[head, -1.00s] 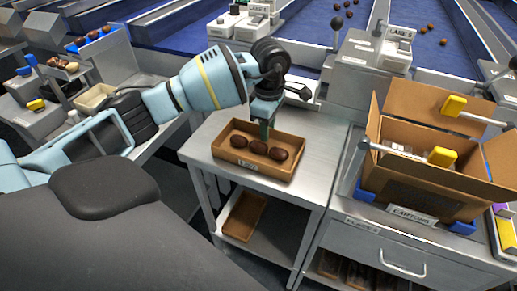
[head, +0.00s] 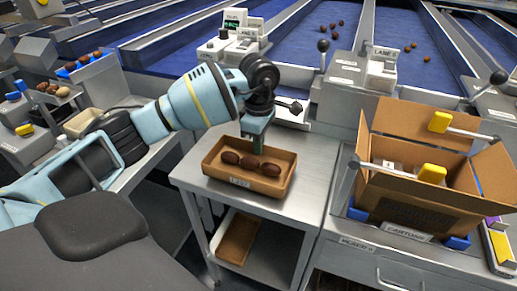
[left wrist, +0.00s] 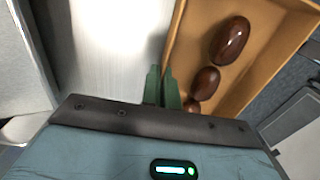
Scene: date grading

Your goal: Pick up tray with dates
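The open brown tray (head: 213,170) sits over the small steel table and has a label on its front wall. Three dark dates (head: 250,163) lie in it in a row. My left gripper (head: 257,143) reaches down to the tray's far wall. In the left wrist view its green fingers (left wrist: 162,88) are close together with the end of the tray's wall (left wrist: 176,45) between them, so it looks shut on that wall. The tray seems slightly raised off the table; the gap under it is hard to see. My right gripper is not in view.
The steel table (head: 310,165) has bare top around the tray. A second tray (head: 240,238) lies on its lower shelf. An open carton (head: 420,205) with yellow-tipped rods by its flaps stands at the right. Lane control boxes (head: 350,95) stand behind the table.

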